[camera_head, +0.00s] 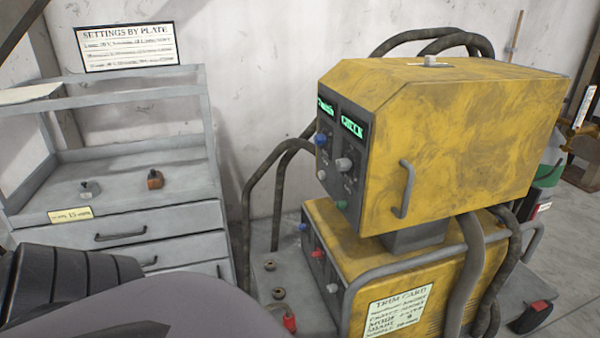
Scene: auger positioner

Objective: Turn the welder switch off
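The welder (480,125) is a worn yellow box on a second yellow unit (425,265). Its dark front panel (340,150) faces left, with two lit green displays, a blue knob (320,139), a pale knob (343,164) and small green and grey knobs below. The lower unit's front has a blue, a red (318,254) and a pale knob. A small pale piece (430,61) stands on the welder's top. I cannot tell which of these is the switch. Neither gripper is in view; part of my own arm fills the bottom left.
A grey drawer cabinet (120,229) stands at the left, with two small knobbed parts on its shelf and a settings sign (130,46) above. Thick hoses and grey rails surround the welder. A trim card (398,309) is on the lower unit.

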